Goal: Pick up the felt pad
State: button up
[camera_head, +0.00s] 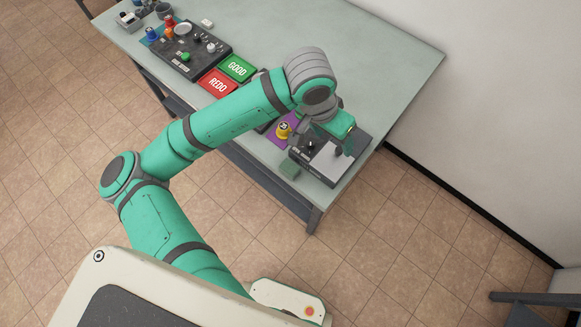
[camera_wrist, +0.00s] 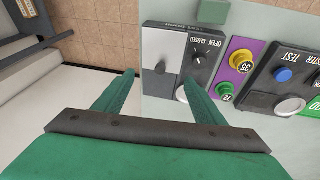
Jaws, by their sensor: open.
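A small dull green block, which looks like the felt pad (camera_head: 289,170), lies at the table's front edge beside a dark control panel (camera_head: 322,166). It also shows at the top of the wrist view (camera_wrist: 213,12), beyond the fingertips and slightly right. My gripper (camera_wrist: 158,82) is open and empty, with its two green fingers apart over the panel with the OPEN/CLOSED knob. In the head view my wrist partly covers the gripper above this panel, to the right of the pad.
Green GOOD (camera_head: 237,68) and red REDO (camera_head: 217,83) plates and a larger control box (camera_head: 185,50) are farther left. The table's right part (camera_head: 400,75) is clear, with a wall behind.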

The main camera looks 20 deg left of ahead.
jog(key=s+a+f+g+y, duration=0.1)
jog(key=s+a+g+y, duration=0.15)
jog(key=s+a, duration=0.45)
send_over(289, 167)
jog(key=shift+n, duration=0.4)
jog(key=f, duration=0.5)
jog(key=shift+w+d+f, duration=0.15)
jog(key=shift+w+f, duration=0.1)
jog(key=shift+f, duration=0.05)
jog(key=shift+s+f, duration=0.15)
jog(key=shift+f, duration=1.2)
jog(key=shift+s+f, duration=0.1)
jog(key=shift+f, duration=1.2)
jog(key=shift+c, duration=0.6)
jog(key=c, duration=1)
